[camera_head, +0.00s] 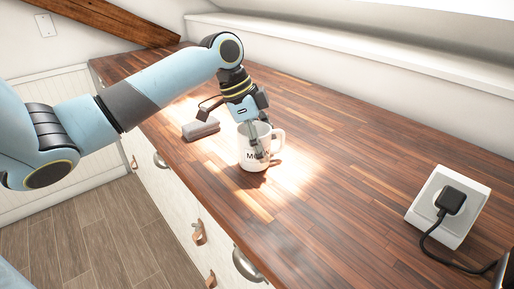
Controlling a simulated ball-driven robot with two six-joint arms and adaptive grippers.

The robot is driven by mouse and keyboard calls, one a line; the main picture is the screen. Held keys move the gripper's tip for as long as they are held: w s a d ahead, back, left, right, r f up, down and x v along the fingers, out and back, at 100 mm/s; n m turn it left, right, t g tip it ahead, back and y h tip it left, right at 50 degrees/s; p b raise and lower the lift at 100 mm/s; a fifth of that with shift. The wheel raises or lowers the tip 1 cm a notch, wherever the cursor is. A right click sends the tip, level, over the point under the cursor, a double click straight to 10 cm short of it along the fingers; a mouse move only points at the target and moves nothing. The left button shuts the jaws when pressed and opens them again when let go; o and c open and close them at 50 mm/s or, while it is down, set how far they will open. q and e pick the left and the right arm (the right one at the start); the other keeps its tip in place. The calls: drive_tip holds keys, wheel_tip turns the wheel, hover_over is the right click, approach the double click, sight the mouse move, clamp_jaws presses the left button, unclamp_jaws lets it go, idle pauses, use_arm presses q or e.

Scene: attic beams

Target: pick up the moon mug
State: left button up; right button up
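The moon mug (247,159) is a white mug with dark lettering, of which only the first letters show. It stands upright on the wooden countertop (330,130) in a patch of bright light, with its handle toward the right. My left gripper (257,152) points down at the mug, with its fingers at the mug's opening and front. The fingers overlap the mug, and I cannot tell whether they grip its wall. My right gripper is not in view.
A small grey block-like object (201,129) lies on the counter left of the mug. A white socket box with a black plug (450,201) and cable stands at the right. Drawers with handles (199,232) are below the counter's front edge. The counter behind the mug is clear.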

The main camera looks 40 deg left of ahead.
sight(264, 129)
use_arm(q)
drive_tip(key=shift+c, duration=1.2)
drive_tip(key=shift+r, duration=0.5)
wheel_tip(264, 129, up, 3)
drive_tip(key=shift+f, duration=0.1)
drive_tip(key=s+d+r, duration=0.4)
drive_tip(key=d+r, duration=0.3)
drive_tip(key=d, duration=0.4)
drive_tip(key=shift+b, duration=0.3)
